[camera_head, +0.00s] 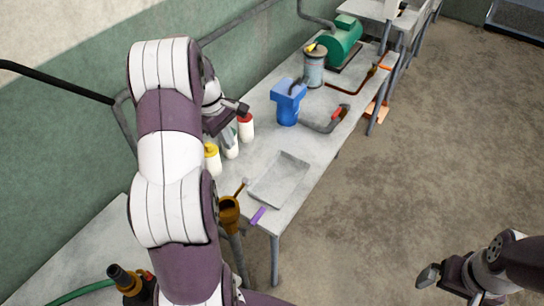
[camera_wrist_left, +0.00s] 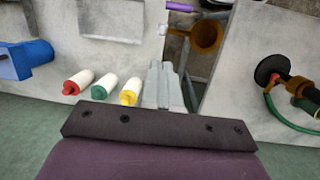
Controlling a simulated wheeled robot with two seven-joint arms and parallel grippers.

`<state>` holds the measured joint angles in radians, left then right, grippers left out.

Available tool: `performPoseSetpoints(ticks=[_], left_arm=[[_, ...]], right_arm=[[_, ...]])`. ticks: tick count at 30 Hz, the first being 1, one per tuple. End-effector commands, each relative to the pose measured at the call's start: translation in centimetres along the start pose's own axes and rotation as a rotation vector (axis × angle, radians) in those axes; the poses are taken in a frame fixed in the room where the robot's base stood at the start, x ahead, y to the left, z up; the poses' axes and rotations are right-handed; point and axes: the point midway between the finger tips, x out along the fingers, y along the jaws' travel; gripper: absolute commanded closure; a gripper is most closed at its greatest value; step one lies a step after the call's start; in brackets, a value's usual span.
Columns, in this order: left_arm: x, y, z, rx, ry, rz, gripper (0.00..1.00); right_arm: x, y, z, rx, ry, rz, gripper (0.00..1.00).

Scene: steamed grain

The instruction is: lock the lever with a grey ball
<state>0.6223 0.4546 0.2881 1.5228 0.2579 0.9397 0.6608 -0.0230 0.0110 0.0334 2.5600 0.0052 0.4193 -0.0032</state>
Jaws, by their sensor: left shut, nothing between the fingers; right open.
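My left gripper (camera_head: 226,137) is over the back edge of the table, beside several white bottles. In the left wrist view its grey fingers (camera_wrist_left: 163,86) are shut with nothing between them, to the right of the yellow-capped bottle (camera_wrist_left: 131,91). My right gripper (camera_head: 436,277) is open and empty at the lower right, over bare floor.
The white table (camera_head: 315,155) holds a blue device (camera_head: 288,105), a grey tray (camera_head: 280,180), a red-handled pipe (camera_head: 322,126), a metal can (camera_head: 314,70) and a green motor (camera_head: 342,42).

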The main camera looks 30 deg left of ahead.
Motion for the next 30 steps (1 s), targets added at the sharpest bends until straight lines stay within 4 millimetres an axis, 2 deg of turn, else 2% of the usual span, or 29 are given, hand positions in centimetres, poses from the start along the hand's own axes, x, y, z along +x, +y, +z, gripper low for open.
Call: performPoseSetpoints(ticks=[11, 14, 17, 30], left_arm=[[0.2, -0.3, 0.3, -0.038, -0.010, -0.010, 1.00], [0.8, -0.3, 0.3, -0.037, -0.012, -0.011, 1.00], [2.2, -0.3, 0.4, -0.037, -0.013, -0.013, 1.00], [11.2, -0.4, 0.5, -0.037, -0.012, -0.012, 1.00]], right_arm=[[0.0, 0.0, 0.0, 0.000, 0.000, 0.000, 0.00], [-0.3, 0.0, 0.0, 0.000, 0.000, 0.000, 0.00], [-0.8, 0.0, -0.1, 0.000, 0.000, 0.000, 0.00], [-3.6, 0.0, -0.4, 0.000, 0.000, 0.000, 0.00]])
